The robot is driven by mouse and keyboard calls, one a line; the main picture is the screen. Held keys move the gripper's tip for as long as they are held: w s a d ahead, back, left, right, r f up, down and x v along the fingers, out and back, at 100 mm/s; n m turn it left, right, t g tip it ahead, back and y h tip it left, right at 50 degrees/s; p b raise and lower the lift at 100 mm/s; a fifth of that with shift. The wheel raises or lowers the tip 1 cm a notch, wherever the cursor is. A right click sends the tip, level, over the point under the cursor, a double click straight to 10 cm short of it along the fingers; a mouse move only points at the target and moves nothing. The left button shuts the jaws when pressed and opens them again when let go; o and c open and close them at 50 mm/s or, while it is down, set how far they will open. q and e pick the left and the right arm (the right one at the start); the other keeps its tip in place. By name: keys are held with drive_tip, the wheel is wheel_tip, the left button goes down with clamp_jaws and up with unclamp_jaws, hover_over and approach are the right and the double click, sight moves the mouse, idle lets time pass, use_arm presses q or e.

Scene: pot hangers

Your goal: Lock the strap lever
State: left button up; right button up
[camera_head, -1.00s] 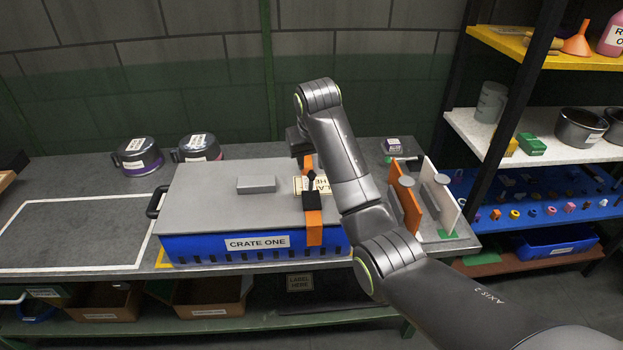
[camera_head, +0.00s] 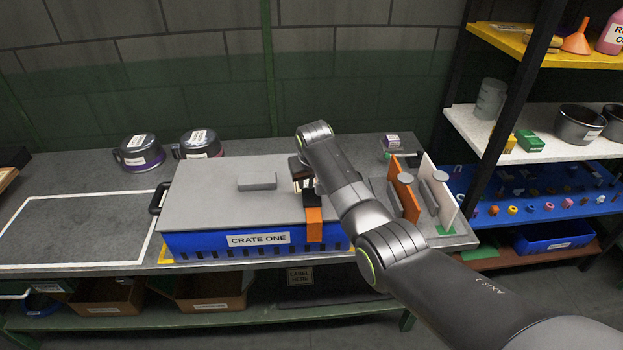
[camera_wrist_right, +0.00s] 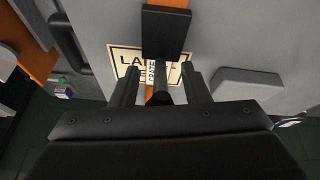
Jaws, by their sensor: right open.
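Crate One (camera_head: 195,247) is a blue crate with a grey lid (camera_head: 225,205). An orange strap (camera_head: 314,229) runs over its front right, with a black buckle (camera_head: 312,200) on it. In the wrist view, the black buckle (camera_wrist_right: 166,32) is ahead of my fingers, and a dark lever-like post (camera_wrist_right: 161,88) shows between them. My right gripper (camera_head: 304,180) is low over the lid just behind the buckle, partly hidden by my arm. Its fingers (camera_wrist_right: 161,77) are apart on either side of the post; contact cannot be told. My left gripper is not in view.
A grey block handle (camera_head: 257,180) sits on the lid. Orange (camera_head: 405,190) and white (camera_head: 440,195) upright panels stand right of the crate. Two lidded pots (camera_head: 140,153) (camera_head: 200,143) stand behind left. A white-outlined area (camera_head: 75,230) at left is clear.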

drive_tip(key=shift+c, duration=0.4)
clamp_jaws()
